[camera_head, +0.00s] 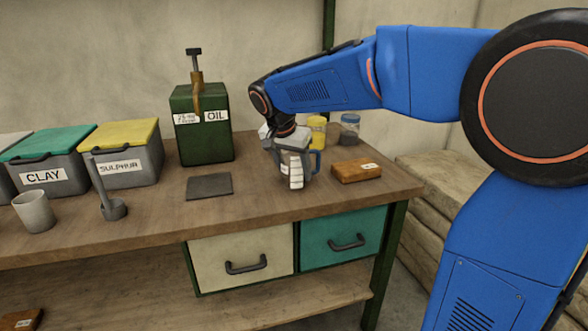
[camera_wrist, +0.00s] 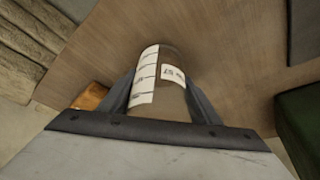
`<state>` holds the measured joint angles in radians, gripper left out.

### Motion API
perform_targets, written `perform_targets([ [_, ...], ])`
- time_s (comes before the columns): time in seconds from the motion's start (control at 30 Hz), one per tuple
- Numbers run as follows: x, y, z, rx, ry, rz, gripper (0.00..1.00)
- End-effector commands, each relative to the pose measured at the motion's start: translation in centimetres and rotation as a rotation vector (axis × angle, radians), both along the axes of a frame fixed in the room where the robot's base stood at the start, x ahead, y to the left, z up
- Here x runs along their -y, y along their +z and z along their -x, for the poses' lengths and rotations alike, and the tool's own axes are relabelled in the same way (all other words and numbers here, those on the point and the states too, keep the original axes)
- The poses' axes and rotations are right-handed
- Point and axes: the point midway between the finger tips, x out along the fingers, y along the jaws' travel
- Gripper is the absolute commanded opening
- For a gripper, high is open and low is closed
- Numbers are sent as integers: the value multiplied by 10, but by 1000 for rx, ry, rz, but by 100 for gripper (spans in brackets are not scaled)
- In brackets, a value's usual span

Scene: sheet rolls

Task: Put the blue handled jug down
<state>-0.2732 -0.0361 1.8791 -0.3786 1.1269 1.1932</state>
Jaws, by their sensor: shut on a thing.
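The blue handled jug (camera_head: 297,176) is at the right part of the bench, with a white marked label facing front and its blue handle on the right. In the wrist view the jug (camera_wrist: 170,85) stands between the fingers, showing a white scale strip and a small label. My gripper (camera_head: 292,152) comes from above and is shut on the jug's body. In the wrist view my gripper (camera_wrist: 160,100) has one finger on each side of it. I cannot tell whether the jug's base touches the bench top.
The wooden bench (camera_head: 150,215) carries a dark flat mat (camera_head: 209,186), a green oil can (camera_head: 203,135), a brown block (camera_head: 357,171), a yellow jar (camera_head: 317,131) and a blue-lidded jar (camera_head: 350,128). Clay (camera_head: 50,160) and sulphur (camera_head: 125,150) bins stand left. Bare wood lies in front of the jug.

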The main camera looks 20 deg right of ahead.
Motion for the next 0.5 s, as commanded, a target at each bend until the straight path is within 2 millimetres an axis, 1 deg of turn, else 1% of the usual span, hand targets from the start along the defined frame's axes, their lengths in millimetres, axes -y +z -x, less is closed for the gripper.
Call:
perform_targets([
  [0.1,0,-2,0,0,0,0,32],
  [0.13,0,-3,0,0,0,0,59],
  [0.17,0,-2,0,0,0,0,66],
  [0.2,0,-2,0,0,0,0,76],
  [0.5,0,-2,0,0,0,0,76],
])
